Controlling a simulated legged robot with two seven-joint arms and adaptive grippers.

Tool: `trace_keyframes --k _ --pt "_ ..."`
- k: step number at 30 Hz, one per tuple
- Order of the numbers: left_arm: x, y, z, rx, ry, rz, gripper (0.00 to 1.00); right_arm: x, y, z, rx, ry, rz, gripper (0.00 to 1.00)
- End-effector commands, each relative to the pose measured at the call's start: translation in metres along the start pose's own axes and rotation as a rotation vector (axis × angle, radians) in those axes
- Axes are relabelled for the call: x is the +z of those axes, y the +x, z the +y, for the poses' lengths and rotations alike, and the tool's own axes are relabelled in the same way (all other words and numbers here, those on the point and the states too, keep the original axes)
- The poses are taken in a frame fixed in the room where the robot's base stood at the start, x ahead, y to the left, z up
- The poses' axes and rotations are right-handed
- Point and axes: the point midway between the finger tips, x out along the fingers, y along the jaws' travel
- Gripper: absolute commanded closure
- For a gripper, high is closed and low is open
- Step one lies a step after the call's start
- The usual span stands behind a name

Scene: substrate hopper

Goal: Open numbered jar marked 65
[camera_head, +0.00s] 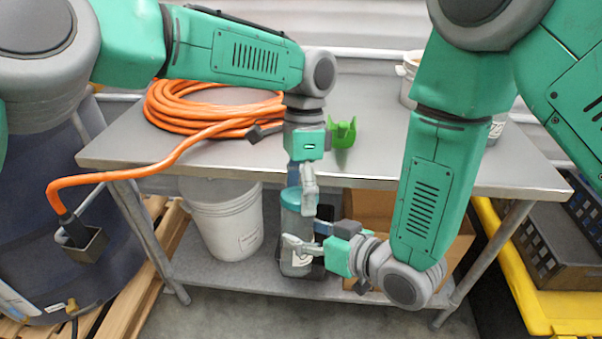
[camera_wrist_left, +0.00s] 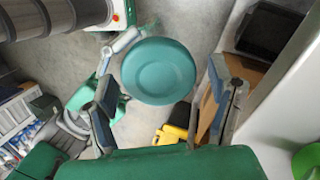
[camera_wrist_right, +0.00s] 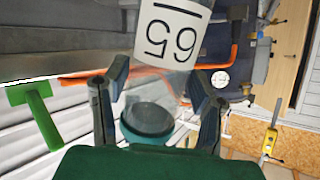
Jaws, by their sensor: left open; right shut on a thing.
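The clear jar (camera_head: 297,222) with a teal lid (camera_head: 291,197) is held in front of the table. Its white label reads 65, upside down in the right wrist view (camera_wrist_right: 172,32). My right gripper (camera_head: 304,238) is shut on the jar's body, one finger on each side. My left gripper (camera_head: 300,182) is open above the jar and points down. In the left wrist view the round lid (camera_wrist_left: 158,70) lies between and beyond the open fingers, with gaps at both sides. The head view does not clearly show whether a finger touches the lid.
The grey table (camera_head: 385,150) behind holds a coiled orange hose (camera_head: 205,105), a green object (camera_head: 342,132) and a white bucket (camera_head: 411,72). A white bucket (camera_head: 222,225) and a cardboard box (camera_head: 368,208) stand on the shelf below. A yellow container (camera_head: 525,280) is at right.

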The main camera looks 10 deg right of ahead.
Motion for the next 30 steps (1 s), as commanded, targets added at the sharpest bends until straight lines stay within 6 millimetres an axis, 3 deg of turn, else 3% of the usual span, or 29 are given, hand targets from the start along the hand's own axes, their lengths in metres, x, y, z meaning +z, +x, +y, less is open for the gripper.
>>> trace_keyframes --k 11,15,16,23,30 --pt "0.0000 0.0062 0.0000 -0.001 0.000 0.001 0.24 -0.0006 -0.0001 0.0000 0.000 0.000 0.001 1.00" --pt "0.0001 0.0061 -0.0001 -0.001 -0.001 0.001 0.73 -0.0005 -0.0001 0.0000 0.000 0.000 0.001 1.00" --pt "0.0001 0.0061 -0.0002 -0.001 -0.001 0.001 0.77 -0.0005 -0.0001 -0.0001 0.000 0.000 0.001 1.00" --pt "0.0002 0.0060 -0.0004 -0.003 -0.052 -0.001 0.77 -0.0005 -0.0001 -0.0004 -0.001 0.000 0.002 1.00" --pt "0.0000 0.0054 -0.0005 -0.005 -0.432 -0.001 0.77 -0.0006 -0.0002 -0.0006 -0.002 -0.001 0.002 1.00"
